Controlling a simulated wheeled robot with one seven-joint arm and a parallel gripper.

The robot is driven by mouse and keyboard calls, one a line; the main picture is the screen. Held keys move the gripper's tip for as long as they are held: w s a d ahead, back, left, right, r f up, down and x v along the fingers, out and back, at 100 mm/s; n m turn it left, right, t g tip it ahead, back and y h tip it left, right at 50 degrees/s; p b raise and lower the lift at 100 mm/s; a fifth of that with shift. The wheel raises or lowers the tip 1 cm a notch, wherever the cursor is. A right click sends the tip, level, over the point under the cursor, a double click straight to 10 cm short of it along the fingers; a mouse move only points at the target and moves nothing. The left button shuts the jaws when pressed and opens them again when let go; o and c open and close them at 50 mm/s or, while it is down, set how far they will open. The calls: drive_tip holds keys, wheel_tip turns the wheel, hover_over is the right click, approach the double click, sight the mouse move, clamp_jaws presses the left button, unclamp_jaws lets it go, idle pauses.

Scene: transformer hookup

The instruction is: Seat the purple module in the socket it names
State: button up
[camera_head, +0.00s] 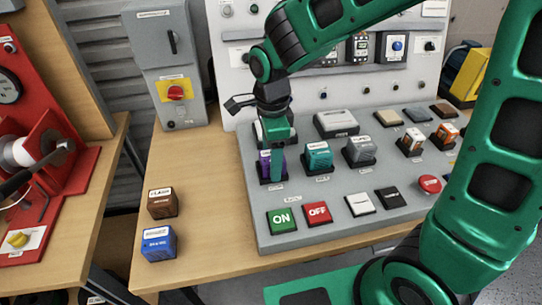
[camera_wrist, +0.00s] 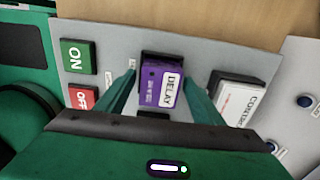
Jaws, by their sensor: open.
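The purple module (camera_head: 264,166) stands in the leftmost socket of the grey panel's module row in the head view. In the wrist view the purple module (camera_wrist: 161,86) shows a white label reading DELAY, and a dark socket edge shows around it. My gripper (camera_head: 277,158) is above and around the module in the head view. In the wrist view my gripper (camera_wrist: 158,92) has its two green fingers apart, one on each side of the module. Whether the fingers touch it, and how deep the module sits, I cannot tell.
A teal module (camera_head: 318,156) and a grey module (camera_head: 360,152) stand to the right in the same row. A green ON button (camera_head: 282,220) and red OFF button (camera_head: 317,213) are in front. Brown (camera_head: 162,203) and blue (camera_head: 158,243) modules stand on the wooden table at left.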

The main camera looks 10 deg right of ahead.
wheel_tip(320, 180, up, 12)
idle(0.6)
drive_tip(key=shift+d, duration=0.1)
drive_tip(key=s+d+n, duration=0.2)
drive_tip(key=d+n, duration=0.1)
drive_tip(key=d, duration=0.8)
drive_tip(key=s+d+f+n, duration=0.2)
drive_tip(key=s+d+n, duration=0.2)
drive_tip(key=s+d, duration=0.4)
drive_tip(key=s+d+f+n, duration=0.3)
drive_tip(key=s+d+n, duration=0.1)
drive_tip(key=s+d, duration=0.5)
drive_tip(key=shift+d+f+n, duration=0.15)
drive_tip(key=shift+d+n, duration=0.15)
drive_tip(key=shift+d, duration=0.45)
